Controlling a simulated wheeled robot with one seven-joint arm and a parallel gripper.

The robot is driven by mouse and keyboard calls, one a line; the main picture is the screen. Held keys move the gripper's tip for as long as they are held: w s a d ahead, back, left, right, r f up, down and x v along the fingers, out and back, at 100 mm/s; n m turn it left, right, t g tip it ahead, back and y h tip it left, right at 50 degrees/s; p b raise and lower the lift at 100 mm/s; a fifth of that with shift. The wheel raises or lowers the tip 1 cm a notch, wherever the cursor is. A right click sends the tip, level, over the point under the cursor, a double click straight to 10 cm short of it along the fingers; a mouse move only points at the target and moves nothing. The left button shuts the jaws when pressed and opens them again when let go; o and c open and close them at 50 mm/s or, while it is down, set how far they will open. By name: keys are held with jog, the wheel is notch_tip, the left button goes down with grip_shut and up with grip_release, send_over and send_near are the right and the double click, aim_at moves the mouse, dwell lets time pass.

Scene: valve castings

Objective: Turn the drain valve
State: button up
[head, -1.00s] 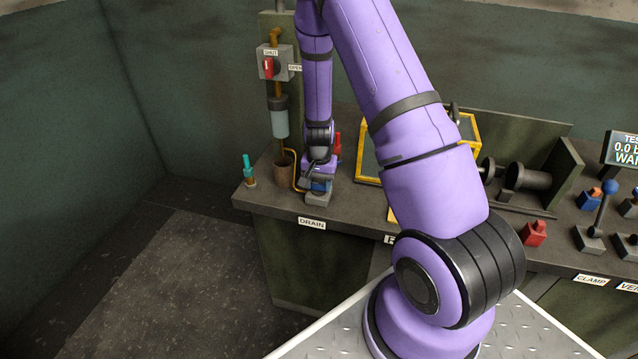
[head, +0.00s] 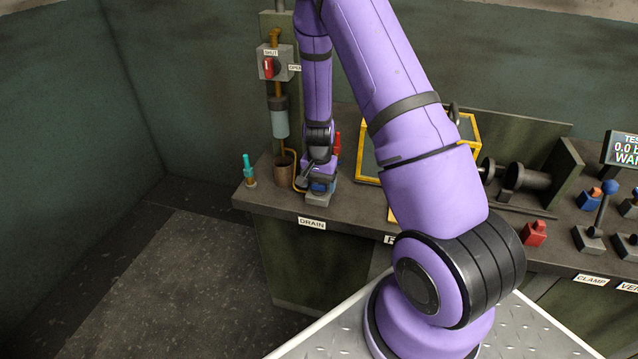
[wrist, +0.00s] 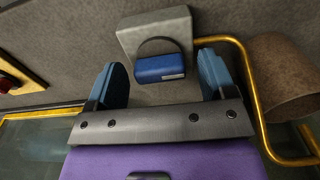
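The drain valve has a blue handle (wrist: 160,68) on a grey block (wrist: 150,30), with a yellow pipe beside it. In the head view the valve's grey block (head: 317,199) sits on the bench just behind the DRAIN label (head: 312,223). My gripper (wrist: 164,80) is open, with one blue-padded finger on each side of the handle and a visible gap to both. The handle shows between the fingers in the wrist view. In the head view my gripper (head: 320,183) is down at the valve and partly covers the handle.
A rust-brown cup (head: 284,167) stands left of the valve, with the yellow pipe (wrist: 252,80) close to one finger. A teal-topped fitting (head: 248,170) stands at the bench's left end. A red object (head: 337,145) and a yellow-framed case (head: 368,160) lie to the right.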

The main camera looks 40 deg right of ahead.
aim_at(319, 183)
jog(key=shift+r, duration=0.1)
notch_tip(319, 183, up, 11)
jog(key=shift+f, duration=0.2)
dwell(0.4)
dwell(0.4)
